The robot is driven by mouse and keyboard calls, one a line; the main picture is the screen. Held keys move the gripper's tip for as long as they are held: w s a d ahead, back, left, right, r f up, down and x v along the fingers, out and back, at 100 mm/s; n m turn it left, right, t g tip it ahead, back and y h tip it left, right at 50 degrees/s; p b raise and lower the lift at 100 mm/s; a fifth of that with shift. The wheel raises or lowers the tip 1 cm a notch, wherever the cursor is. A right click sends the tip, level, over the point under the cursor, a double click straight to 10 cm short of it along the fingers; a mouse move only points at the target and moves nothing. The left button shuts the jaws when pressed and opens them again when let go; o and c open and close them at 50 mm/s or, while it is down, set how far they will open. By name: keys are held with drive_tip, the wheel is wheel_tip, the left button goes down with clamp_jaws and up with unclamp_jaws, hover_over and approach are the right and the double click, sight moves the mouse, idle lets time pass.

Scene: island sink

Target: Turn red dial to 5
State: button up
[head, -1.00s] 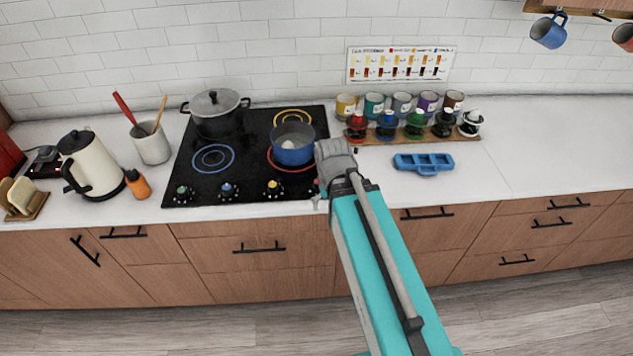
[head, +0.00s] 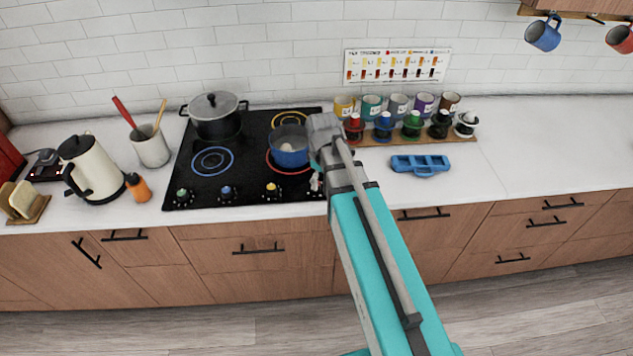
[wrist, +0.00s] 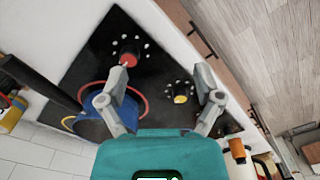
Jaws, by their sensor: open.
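The red dial (wrist: 128,48) is at the upper left in the wrist view, on the black stove (wrist: 130,85), with white marks around it. The left fingertip appears at its edge; I cannot tell whether they touch. My gripper (wrist: 166,66) is open, with the yellow dial (wrist: 180,98) visible between its spread fingers. In the head view my gripper (head: 317,182) is over the stove's front right corner, and the red dial is hidden there. The dial's exact setting is too small to read.
A blue pot (head: 290,158) stands on the red-ringed burner close to my gripper. A dark lidded pot (head: 217,125) is at the back left. Colored bottles stand on a wooden board (head: 455,139) to the right, with a blue tray (head: 421,172) in front. The right counter is clear.

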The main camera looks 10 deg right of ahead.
drive_tip(key=w+r+n+p, duration=0.2)
drive_tip(key=w+n, duration=0.6)
drive_tip(key=shift+w+d, duration=0.15)
wheel_tip(320, 180, down, 14)
drive_tip(key=b, duration=1.4)
drive_tip(key=shift+r, duration=0.2)
drive_tip(key=shift+c, duration=0.2)
drive_tip(key=c, duration=1.1)
